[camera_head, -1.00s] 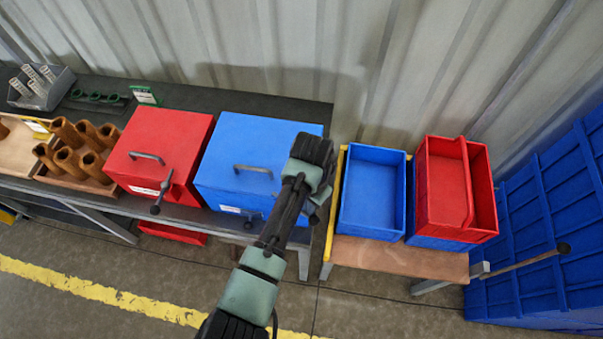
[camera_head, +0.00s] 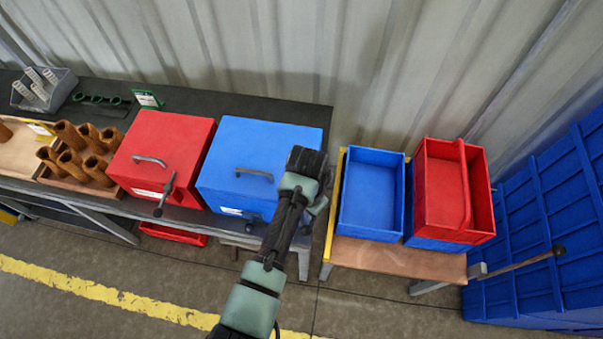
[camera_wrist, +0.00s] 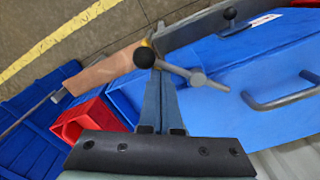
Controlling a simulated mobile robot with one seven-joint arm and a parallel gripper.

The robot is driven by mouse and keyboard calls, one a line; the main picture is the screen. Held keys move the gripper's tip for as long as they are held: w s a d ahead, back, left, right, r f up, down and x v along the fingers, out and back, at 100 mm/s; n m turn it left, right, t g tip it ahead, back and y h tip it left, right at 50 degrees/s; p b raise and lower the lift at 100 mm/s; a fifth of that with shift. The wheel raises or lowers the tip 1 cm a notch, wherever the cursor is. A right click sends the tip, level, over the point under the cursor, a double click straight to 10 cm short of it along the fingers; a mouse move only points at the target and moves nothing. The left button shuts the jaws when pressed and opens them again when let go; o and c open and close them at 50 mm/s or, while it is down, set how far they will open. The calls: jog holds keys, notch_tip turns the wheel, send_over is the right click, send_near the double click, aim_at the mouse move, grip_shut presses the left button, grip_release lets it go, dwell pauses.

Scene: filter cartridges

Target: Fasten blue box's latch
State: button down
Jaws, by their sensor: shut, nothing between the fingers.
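The blue box (camera_head: 262,143) stands closed at the right end of the dark bench, with a grey handle on its lid. In the wrist view, its lid (camera_wrist: 225,110) fills the right side. A grey latch lever (camera_wrist: 175,70) with a black ball end crosses at my fingertips; in the head view my arm hides it. A second black knob (camera_wrist: 229,13) sits by the box's front edge, near the white label. My gripper (camera_wrist: 157,72) is shut and empty, its tips close beside the lever's ball end; I cannot tell whether they touch.
A red box (camera_head: 165,140) with its own lever stands close on the left. Brown cartridges (camera_head: 75,150) are further left. An open blue bin (camera_head: 371,190) and a red bin (camera_head: 442,185) stand on a low stand to the right. A corrugated wall is behind.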

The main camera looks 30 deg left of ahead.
jog(key=shift+s+a+r+p, duration=0.1)
jog(key=shift+s+a+p, duration=0.1)
jog(key=shift+s+p, duration=0.45)
jog(key=shift+a, duration=0.1)
jog(key=shift+s, duration=0.1)
